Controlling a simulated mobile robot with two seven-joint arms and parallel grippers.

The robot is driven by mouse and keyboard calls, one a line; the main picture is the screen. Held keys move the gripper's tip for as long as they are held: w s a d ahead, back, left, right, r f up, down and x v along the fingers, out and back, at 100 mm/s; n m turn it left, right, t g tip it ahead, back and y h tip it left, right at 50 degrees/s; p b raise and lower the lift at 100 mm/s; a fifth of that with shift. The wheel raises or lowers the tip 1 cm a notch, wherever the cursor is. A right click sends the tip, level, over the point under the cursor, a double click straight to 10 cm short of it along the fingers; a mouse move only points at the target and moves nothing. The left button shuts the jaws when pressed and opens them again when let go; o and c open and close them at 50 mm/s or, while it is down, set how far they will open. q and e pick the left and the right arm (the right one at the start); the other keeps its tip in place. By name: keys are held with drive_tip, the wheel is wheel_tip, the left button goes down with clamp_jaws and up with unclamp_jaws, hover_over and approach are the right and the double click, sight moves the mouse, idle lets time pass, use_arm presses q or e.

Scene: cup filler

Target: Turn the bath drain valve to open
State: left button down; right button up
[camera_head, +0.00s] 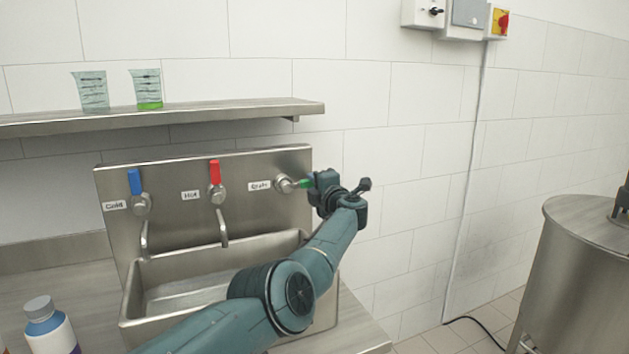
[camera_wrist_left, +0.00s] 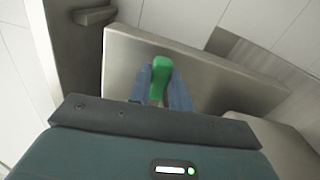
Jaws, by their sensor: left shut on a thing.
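The drain valve is on the right of the steel back panel, beside a label that seems to read Drain (camera_head: 259,185). Its round body (camera_head: 283,184) shows in the head view, with a green handle (camera_head: 303,183) pointing right. My left gripper (camera_head: 309,184) is at this handle and is shut on it. In the left wrist view the green handle (camera_wrist_left: 161,76) stands between the two fingers (camera_wrist_left: 160,92). The handle's far end is partly hidden by the gripper in the head view. My right gripper is not in view.
The steel basin (camera_head: 185,288) lies below the panel. A blue cold handle (camera_head: 135,181) and a red hot handle (camera_head: 215,172) stand upright to the left. A shelf (camera_head: 220,112) holds two beakers above. A bottle (camera_head: 46,325) stands front left. A steel tank (camera_head: 580,270) stands right.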

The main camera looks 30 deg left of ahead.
use_arm(q)
drive_tip(key=shift+f+m, duration=0.15)
drive_tip(key=shift+m, duration=0.25)
drive_tip(key=shift+a+f, duration=0.1)
drive_tip(key=c, duration=1.3)
unclamp_jaws()
drive_tip(key=shift+f, duration=0.1)
